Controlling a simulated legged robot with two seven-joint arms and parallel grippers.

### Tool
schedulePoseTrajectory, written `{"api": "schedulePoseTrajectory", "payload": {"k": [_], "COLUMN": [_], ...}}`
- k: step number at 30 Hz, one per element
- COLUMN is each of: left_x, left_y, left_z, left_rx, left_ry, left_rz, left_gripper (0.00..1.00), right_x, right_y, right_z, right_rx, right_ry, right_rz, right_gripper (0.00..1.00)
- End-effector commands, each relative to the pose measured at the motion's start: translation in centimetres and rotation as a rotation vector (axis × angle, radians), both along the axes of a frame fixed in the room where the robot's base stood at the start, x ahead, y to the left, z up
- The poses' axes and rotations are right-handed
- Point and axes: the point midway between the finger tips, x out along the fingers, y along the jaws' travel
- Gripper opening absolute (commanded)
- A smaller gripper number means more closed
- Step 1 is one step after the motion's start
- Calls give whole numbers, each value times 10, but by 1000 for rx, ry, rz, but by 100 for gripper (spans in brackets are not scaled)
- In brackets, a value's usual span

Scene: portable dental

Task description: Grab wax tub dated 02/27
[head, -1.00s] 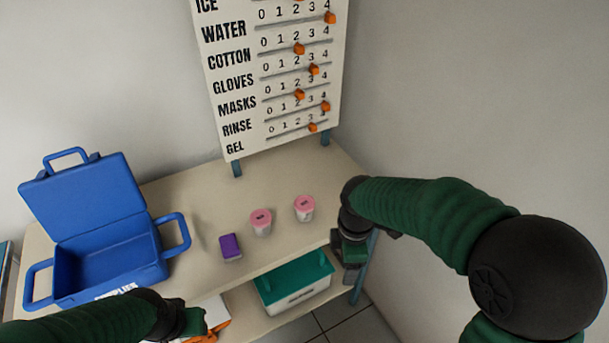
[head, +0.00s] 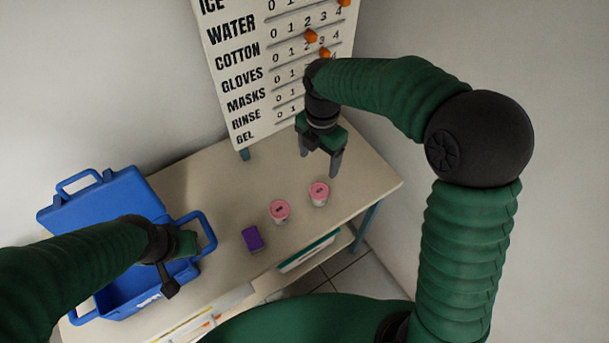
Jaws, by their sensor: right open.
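Two small white tubs with pink lids stand upright on the table: the left tub (head: 280,211) and the right tub (head: 319,194). Each lid has a small dark mark, too small to read, so I cannot tell which is dated 02/27. My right gripper (head: 320,165) is open and empty, pointing down above and behind the right tub, its fingers apart from it. My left gripper (head: 181,269) is over the blue case at the left; its fingers are too unclear to tell whether they are open.
A purple block (head: 252,238) lies left of the tubs near the front edge of the table (head: 206,182). The open blue case (head: 100,208) takes up the left end. A board with sliders (head: 247,75) stands at the back. A teal-lidded box (head: 308,251) sits on the lower shelf.

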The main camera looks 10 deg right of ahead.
Motion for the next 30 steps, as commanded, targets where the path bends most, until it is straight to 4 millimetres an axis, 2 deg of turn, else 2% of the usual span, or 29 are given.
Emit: {"api": "schedulePoseTrajectory", "payload": {"k": [4,13,20,27,30], "left_x": [0,-1,0,0,0], "left_y": [0,0,0,0,0], "left_z": [-2,-6,-6,-4,-4], "left_rx": [0,0,0,0,0], "left_ry": [0,0,0,0,0], "left_rz": [0,-1,-1,0,0], "left_gripper": [36,36,36,36,36], "right_x": [-3,0,-1,1,2], "right_y": [-4,-1,1,-1,-2], "right_z": [-21,-99,-125,-165,-170], "right_rx": [3,0,-3,0,0], "right_ry": [3,7,4,4,1], "right_rz": [-1,-1,-1,-2,-3], "right_gripper": [74,74,74,74,74]}}
